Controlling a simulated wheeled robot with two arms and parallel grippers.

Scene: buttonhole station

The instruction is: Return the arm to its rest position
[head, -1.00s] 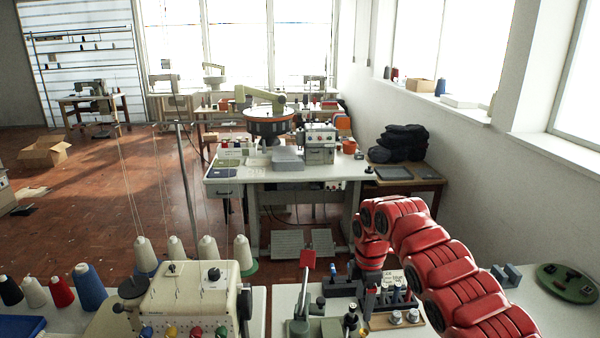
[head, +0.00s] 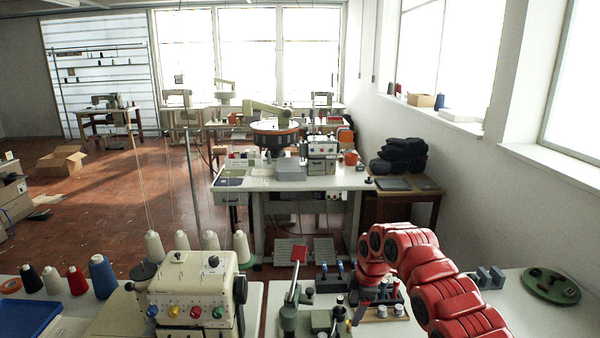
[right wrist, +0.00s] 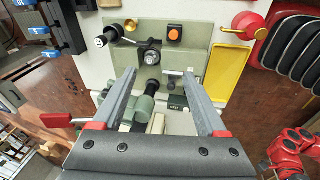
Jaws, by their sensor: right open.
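My right arm (head: 440,285) is red and comes in from the lower right in the head view. It bends over the front bench and points down. My right gripper (head: 358,316) hangs at its end, above the bench fixtures. In the right wrist view the right gripper (right wrist: 159,74) shows two grey fingers spread apart, with nothing between them that it grips. Beyond the fingers are a green-grey plate (right wrist: 195,52) with black knobs and some green and white fixture parts. I cannot tell the exact gap between fingertips and fixtures. My left gripper is not in view.
A cream sewing machine (head: 190,290) and thread cones stand at the front left. A red-tipped lever (head: 298,254) and a small rack (head: 382,312) are close to the gripper. A green round plate (head: 551,285) lies at the right. Bare bench (head: 535,315) shows at the lower right.

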